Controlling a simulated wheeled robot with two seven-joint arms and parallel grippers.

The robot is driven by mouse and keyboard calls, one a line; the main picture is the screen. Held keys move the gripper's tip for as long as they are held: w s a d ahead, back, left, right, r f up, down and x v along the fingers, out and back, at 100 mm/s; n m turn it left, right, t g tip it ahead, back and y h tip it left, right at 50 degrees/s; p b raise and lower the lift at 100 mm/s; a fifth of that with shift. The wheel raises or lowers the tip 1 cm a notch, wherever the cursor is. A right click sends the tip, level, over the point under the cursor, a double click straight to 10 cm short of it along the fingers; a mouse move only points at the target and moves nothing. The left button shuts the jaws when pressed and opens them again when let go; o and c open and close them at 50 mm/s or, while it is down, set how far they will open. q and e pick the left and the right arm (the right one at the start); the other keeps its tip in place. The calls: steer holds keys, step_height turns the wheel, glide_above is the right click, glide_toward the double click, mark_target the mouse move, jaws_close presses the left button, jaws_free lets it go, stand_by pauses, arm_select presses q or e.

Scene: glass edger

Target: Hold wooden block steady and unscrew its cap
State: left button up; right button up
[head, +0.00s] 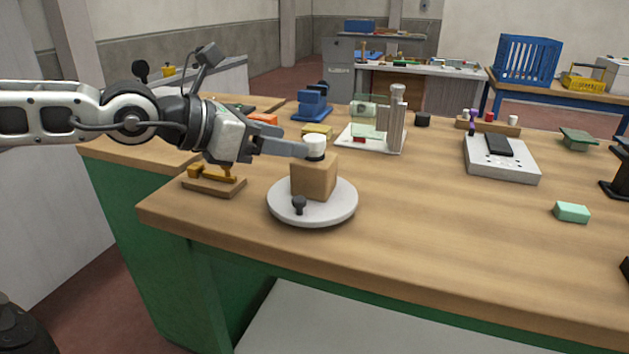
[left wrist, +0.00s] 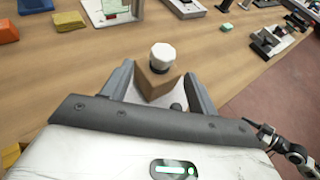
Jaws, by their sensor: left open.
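The wooden block (head: 314,178) stands upright on a round grey plate (head: 283,212) near the front of the table. A white cap (head: 315,141) with a dark ring beneath sits on its top. My left gripper (head: 299,151) reaches in from the left at the block's upper part, open. In the left wrist view, its two fingers stand to either side of the block (left wrist: 156,83), with visible space by each finger; the cap (left wrist: 162,54) shows above. Contact cannot be told. A dark and white arm part, perhaps of my right arm, shows at the lower right of that view.
A wooden piece with yellow parts (head: 215,181) lies below my left gripper. Behind are a yellow block (head: 317,131) and a white-based fixture (head: 374,139). The table right of the plate is clear up to a green block (head: 572,212).

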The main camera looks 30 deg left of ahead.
mark_target(313, 137)
arm_select(q)
steer(key=b+x, duration=0.1)
steer(key=x, duration=0.2)
steer(key=shift+s, duration=0.1)
steer(key=shift+w+d+f, duration=0.1)
steer(key=shift+w+d, duration=0.05)
steer(key=shift+w, duration=0.2)
steer(key=shift+w+d+f, duration=0.25)
steer(key=shift+w, duration=0.25)
steer(key=shift+w+d+r+p, duration=0.2)
steer(key=shift+d+r+p, duration=0.05)
steer(key=shift+p, duration=0.25)
steer(key=shift+w+d+f+p, duration=0.15)
steer(key=shift+w+p, duration=0.1)
steer(key=shift+p, duration=0.4)
steer(key=shift+w+p, duration=0.15)
steer(key=shift+p, duration=0.2)
steer(key=shift+w+p, duration=0.15)
steer(key=shift+p, duration=0.15)
steer(key=shift+w+f+p, duration=0.3)
steer(key=shift+w+p, duration=0.15)
steer(key=shift+w, duration=0.05)
steer(key=shift+w+d+f, duration=0.1)
steer(key=shift+w+d, duration=0.05)
steer(key=shift+d, duration=0.05)
steer(key=shift+w+d+f, duration=0.15)
steer(key=shift+f, duration=0.1)
steer(key=c, duration=1.1)
arm_select(e)
steer(key=shift+r, duration=0.95)
